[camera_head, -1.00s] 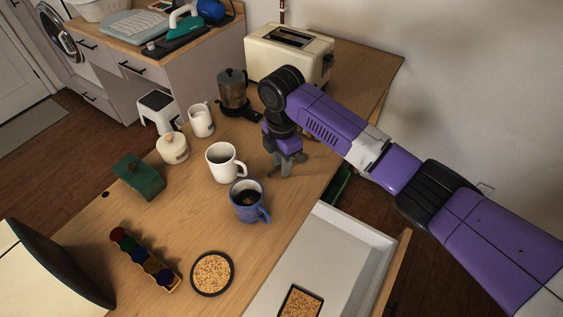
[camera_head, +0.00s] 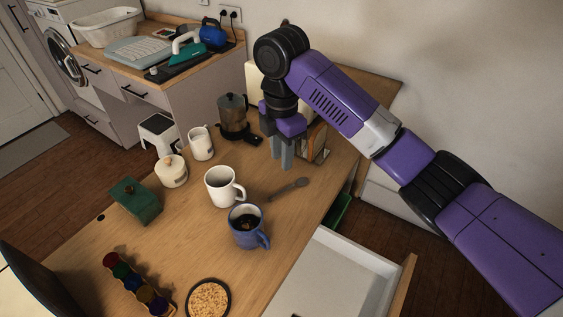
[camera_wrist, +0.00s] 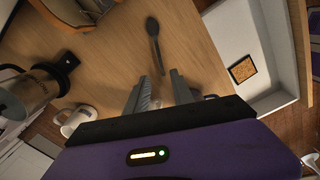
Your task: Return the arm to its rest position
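My purple arm reaches in from the right in the head view. My gripper (camera_head: 282,160) points down above the wooden table (camera_head: 185,240), apart from everything on it. Its two fingers are parted with nothing between them, as the wrist view also shows (camera_wrist: 162,92). A dark spoon (camera_head: 289,188) lies on the table just below and in front of the gripper. It also shows in the wrist view (camera_wrist: 155,42), beyond the fingertips.
A white mug (camera_head: 221,187) and a blue mug (camera_head: 245,230) of dark liquid stand left of the spoon. A coffee pot (camera_head: 233,117) stands left of the gripper. A toaster (camera_head: 254,80) is behind my arm. An open drawer (camera_head: 335,275) juts out at the lower right.

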